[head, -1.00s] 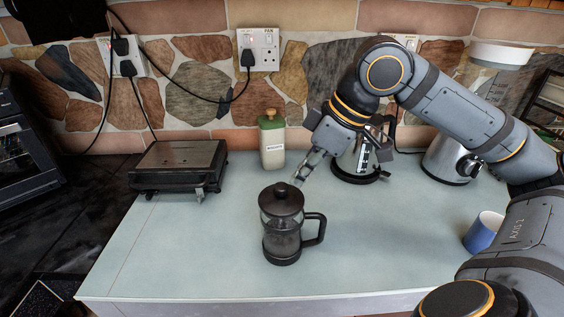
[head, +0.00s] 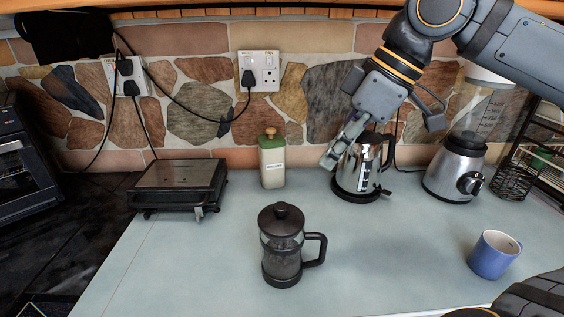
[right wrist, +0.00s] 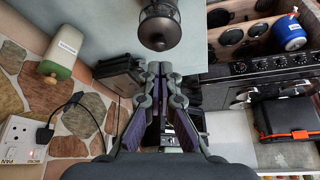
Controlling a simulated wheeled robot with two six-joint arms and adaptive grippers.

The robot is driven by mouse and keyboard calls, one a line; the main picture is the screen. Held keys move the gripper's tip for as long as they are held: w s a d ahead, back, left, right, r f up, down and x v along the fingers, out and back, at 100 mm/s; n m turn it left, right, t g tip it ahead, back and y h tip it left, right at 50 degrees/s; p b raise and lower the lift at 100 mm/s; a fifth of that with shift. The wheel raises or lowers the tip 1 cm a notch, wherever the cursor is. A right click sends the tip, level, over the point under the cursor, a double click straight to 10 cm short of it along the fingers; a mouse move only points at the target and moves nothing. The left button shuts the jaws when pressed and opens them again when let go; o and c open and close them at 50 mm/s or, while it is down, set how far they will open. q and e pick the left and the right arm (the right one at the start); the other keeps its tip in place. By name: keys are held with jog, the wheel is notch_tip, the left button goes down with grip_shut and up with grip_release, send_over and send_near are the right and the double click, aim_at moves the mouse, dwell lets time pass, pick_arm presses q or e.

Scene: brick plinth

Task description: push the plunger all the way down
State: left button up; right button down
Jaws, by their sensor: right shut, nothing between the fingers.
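The French press (head: 282,247) stands upright on the pale worktop, with a dark lid, a glass body and a black handle on its right. Its plunger knob (head: 281,210) sits low, right on the lid. The press also shows at the top of the right wrist view (right wrist: 160,24). My right gripper (head: 330,160) is shut and empty. In the head view it is above and to the right of the press, in front of the kettle, clear of the knob. In the right wrist view its fingertips (right wrist: 160,68) point toward the press, with a gap between. My left gripper is not in view.
A sandwich grill (head: 179,184) stands at left and a green-topped bottle (head: 272,162) behind the press. A steel kettle (head: 358,170), a blender (head: 456,165) and a blue mug (head: 494,254) stand to the right. The worktop around the press is clear.

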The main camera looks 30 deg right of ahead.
jog(key=shift+v, duration=1.2)
